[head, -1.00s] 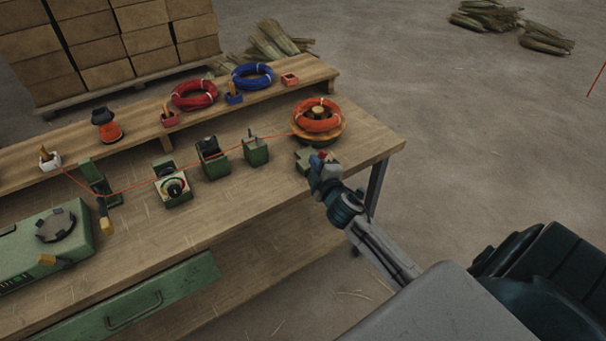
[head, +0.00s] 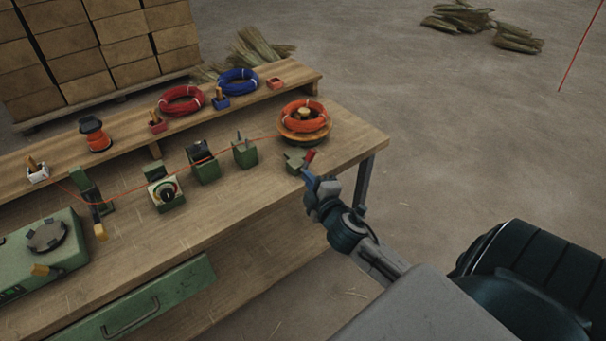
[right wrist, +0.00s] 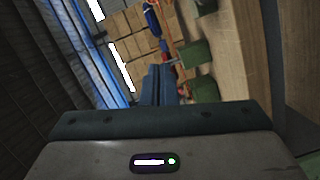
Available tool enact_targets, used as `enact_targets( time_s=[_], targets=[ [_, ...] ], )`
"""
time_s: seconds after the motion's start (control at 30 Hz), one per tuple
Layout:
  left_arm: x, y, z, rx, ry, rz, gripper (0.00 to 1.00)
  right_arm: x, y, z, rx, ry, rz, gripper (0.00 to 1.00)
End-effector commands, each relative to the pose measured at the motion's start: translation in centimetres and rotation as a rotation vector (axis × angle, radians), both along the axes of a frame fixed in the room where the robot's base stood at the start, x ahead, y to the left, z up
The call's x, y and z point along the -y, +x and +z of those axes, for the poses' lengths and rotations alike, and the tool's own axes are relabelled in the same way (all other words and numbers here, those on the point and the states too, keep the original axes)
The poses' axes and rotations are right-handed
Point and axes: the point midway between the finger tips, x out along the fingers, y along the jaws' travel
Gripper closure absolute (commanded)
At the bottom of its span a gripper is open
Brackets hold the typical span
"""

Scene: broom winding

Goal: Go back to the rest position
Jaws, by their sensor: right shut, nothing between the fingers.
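My right gripper (head: 309,181) is at the right front edge of the workbench (head: 240,195), shut and empty. Its fingertips are close to a small green block with a red handle (head: 309,157); I cannot tell from the head view whether they touch. In the right wrist view the shut blue-grey fingers (right wrist: 157,85) point toward the bench. An orange wire coil (head: 303,110) sits on a round wooden holder behind the green block. A thin orange wire runs from it leftward across the green fixtures. My left gripper is not in view.
Red (head: 181,101) and blue (head: 238,82) wire coils lie on the raised shelf. Green fixtures (head: 203,163) stand along the bench, with a green machine (head: 43,250) at left. Stacked boxes (head: 105,45) are behind.

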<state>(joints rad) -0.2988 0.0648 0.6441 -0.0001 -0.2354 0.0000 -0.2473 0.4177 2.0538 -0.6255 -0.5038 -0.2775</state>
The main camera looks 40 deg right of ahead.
Motion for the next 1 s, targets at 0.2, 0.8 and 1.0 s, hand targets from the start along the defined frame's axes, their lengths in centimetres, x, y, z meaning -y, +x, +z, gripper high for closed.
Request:
enact_targets(
  time_s=[0.2, 0.8, 1.0],
  targets=[
    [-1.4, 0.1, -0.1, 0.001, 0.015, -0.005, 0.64, -0.2, -0.8, 0.1, 0.000, -0.001, 0.000, 1.00],
    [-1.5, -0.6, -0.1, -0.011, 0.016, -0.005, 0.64, 0.1, -0.7, -1.1, -0.019, 0.015, -0.006, 1.00],
    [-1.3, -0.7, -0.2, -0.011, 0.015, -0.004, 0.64, 1.8, -1.3, -11.5, -0.180, 0.150, -0.058, 1.00]
  ],
)
